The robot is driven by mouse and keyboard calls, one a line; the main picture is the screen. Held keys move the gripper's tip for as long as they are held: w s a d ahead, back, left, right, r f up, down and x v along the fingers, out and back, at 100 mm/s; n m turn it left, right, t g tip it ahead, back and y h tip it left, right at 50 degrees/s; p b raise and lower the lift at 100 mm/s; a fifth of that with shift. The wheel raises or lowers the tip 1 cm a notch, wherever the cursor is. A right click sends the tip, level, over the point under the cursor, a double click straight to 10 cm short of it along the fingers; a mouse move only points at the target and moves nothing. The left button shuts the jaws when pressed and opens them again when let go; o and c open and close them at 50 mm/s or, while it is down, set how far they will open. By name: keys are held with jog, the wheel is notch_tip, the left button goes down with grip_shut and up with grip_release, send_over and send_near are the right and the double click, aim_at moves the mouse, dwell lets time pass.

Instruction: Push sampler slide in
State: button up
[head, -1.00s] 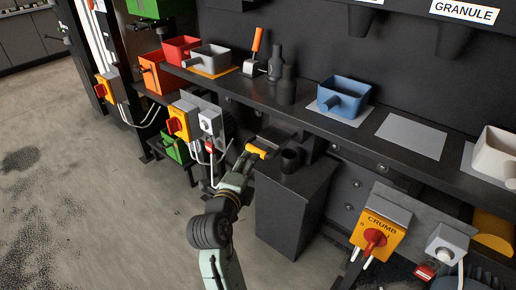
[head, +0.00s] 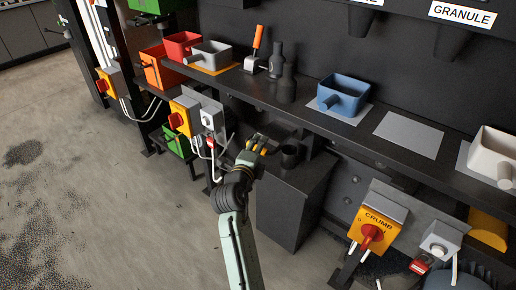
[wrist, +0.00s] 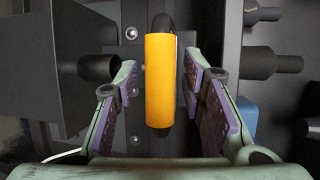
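The sampler slide shows a yellow cylindrical handle (wrist: 171,80) with black ends, upright in the middle of the wrist view. My gripper (wrist: 159,68) is open, with one purple-padded finger on each side of the handle and visible gaps at both sides. In the head view my gripper (head: 256,149) is at the slide's handle, beside the black cup on the dark cabinet. The fingers partly cover the yellow handle there, and most of the slide's body is hidden.
A dark cabinet (head: 288,207) with a black cup (head: 289,157) stands just right of my gripper. Switch boxes, one yellow and red (head: 179,121), sit to the left. The shelf above carries a blue scoop (head: 343,95). Floor at left is open.

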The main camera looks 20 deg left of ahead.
grip_shut()
dwell(0.6)
